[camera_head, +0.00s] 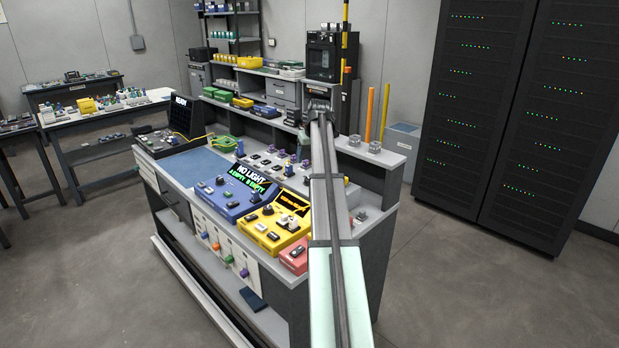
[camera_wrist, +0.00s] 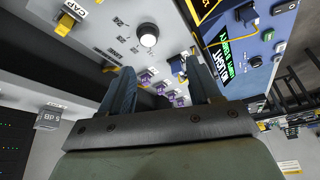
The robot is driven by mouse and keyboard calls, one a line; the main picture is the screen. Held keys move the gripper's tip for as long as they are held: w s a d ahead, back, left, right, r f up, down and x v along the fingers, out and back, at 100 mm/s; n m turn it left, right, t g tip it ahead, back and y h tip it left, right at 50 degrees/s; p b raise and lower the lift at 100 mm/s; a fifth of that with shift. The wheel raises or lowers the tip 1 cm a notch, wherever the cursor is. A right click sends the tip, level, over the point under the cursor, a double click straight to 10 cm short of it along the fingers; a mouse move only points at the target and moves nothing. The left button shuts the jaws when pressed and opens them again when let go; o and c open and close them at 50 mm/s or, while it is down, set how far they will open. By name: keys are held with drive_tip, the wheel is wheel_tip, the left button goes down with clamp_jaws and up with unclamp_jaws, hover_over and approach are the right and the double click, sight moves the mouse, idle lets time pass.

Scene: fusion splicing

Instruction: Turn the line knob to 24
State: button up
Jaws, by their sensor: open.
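A round knob with a white top and dark rim (camera_wrist: 148,37) stands on a light grey panel (camera_wrist: 100,38) in the wrist view. In the head view my arm reaches over the bench, and I cannot make out the fingers there.
A blue unit (camera_head: 232,200) has a screen reading NO LIGHT. A yellow unit (camera_head: 268,234) and a red unit (camera_head: 294,257) stand beside it. A yellow piece marked CAP (camera_wrist: 66,22) and a box marked BP 5 (camera_wrist: 50,118) show in the wrist view. The blue mat (camera_head: 197,165) is clear.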

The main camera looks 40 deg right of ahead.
drive_tip(key=x, duration=0.4)
drive_tip(key=d+x, duration=0.1)
drive_tip(key=x, duration=0.3)
drive_tip(key=s+d+x, duration=0.1)
drive_tip(key=x, duration=0.3)
drive_tip(key=shift+w+d+f, duration=0.1)
drive_tip(key=shift+w+f, duration=0.05)
drive_tip(key=shift+f, duration=0.15)
drive_tip(key=shift+c, duration=0.3)
drive_tip(key=c, duration=1)
